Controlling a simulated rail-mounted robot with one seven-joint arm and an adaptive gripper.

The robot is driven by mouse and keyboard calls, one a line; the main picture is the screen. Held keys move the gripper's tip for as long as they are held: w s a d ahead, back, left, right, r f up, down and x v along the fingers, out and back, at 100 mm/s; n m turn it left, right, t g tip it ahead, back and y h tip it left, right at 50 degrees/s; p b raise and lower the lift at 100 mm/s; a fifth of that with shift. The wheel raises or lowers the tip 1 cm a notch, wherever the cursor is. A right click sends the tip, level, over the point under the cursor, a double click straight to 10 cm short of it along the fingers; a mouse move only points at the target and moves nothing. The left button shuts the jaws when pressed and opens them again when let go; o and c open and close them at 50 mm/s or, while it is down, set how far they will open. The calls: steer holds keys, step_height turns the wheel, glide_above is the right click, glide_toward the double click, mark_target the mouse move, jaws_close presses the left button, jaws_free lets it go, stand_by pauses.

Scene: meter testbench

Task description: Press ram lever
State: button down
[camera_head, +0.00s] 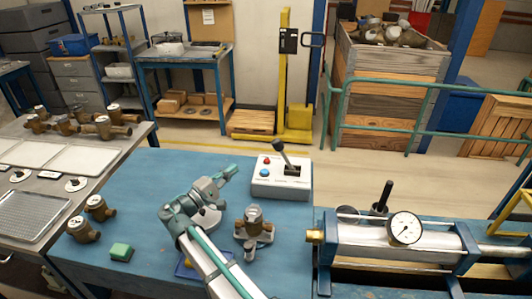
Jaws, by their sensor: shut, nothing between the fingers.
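A white control box (281,181) stands at the back edge of the blue bench. A lever with a black knob (278,146) rises from its dark slot, tilted to the left. It appears to be the ram lever. A red and a blue button are on the box's left side. My gripper (231,171) is just left of the box, pointing toward it, with a visible gap to the box and lever. Its fingers are small in this view and look shut and empty.
A brass meter (253,228) stands in a fixture beside my arm. A horizontal cylinder (370,240) with a dial gauge (404,228) and a black upright handle (385,194) fills the right. A green block (121,251) and two brass meters (97,208) lie left.

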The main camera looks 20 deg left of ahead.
mark_target(284, 157)
stand_by(0.3)
steer(key=p+x, duration=0.2)
steer(key=x, duration=0.3)
steer(key=p+x, duration=0.2)
steer(key=x, duration=0.3)
steer(key=shift+a+r, duration=0.1)
steer(key=shift+r, duration=0.1)
steer(key=d, duration=0.1)
steer(key=d+p, duration=0.1)
steer(key=w+d+r, duration=0.1)
steer(key=shift+p, duration=0.35)
steer(key=shift+w+d+f, duration=0.1)
steer(key=shift+w+d, duration=0.1)
steer(key=shift+d, duration=0.15)
steer(key=shift+s, duration=0.1)
